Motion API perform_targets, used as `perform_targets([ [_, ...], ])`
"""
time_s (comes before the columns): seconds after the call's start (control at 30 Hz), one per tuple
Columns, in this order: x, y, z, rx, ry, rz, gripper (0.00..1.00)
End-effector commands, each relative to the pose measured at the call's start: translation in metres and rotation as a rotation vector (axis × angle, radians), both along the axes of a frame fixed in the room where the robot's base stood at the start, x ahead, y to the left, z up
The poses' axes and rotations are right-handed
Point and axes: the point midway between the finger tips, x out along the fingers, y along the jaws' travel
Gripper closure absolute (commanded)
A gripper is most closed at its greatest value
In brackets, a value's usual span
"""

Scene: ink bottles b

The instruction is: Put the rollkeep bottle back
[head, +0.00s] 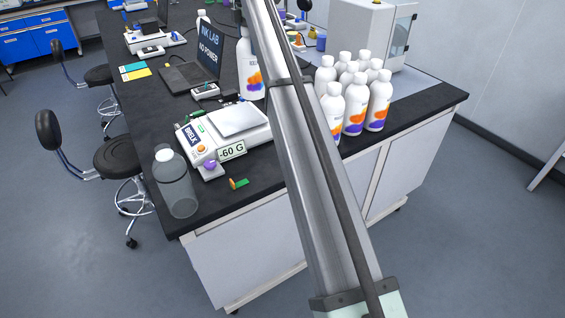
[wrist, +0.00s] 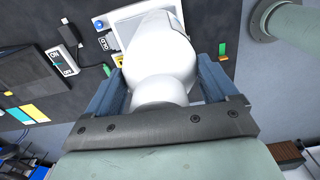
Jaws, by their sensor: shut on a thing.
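A white bottle with an orange and purple label (head: 250,72) is held upright beside my arm, over the bench behind the scale. In the wrist view the white bottle (wrist: 162,60) fills the space between the two fingers of my gripper (wrist: 160,78), which is shut on it. In the head view my arm hides most of the gripper. Similar white bottles (head: 355,105) stand in a close group to the right of my arm. The labels are too small to read, so I cannot tell which is rollkeep.
A scale (head: 225,128) with an empty plate reads -60 G. A grey see-through bottle (head: 175,185) stands at the bench's front left corner. A laptop (head: 190,72) and a power switch (head: 206,91) lie behind. A white machine (head: 372,32) stands behind the bottle group.

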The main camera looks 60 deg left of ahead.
Motion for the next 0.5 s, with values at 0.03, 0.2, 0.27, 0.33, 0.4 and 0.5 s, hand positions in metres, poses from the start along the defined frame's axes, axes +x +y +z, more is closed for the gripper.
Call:
perform_targets([
  [0.03,0.004,-0.014,-0.002,0.001,0.000,-0.008,0.98],
  [0.2,0.015,-0.053,-0.013,0.003,-0.001,-0.030,0.98],
  [0.27,0.017,-0.070,-0.019,0.003,-0.001,-0.038,0.98],
  [0.33,0.019,-0.090,-0.025,0.004,-0.001,-0.046,0.98],
  [0.4,0.019,-0.109,-0.031,0.004,-0.001,-0.050,0.98],
  [0.5,0.017,-0.134,-0.040,0.004,-0.001,-0.050,0.98],
])
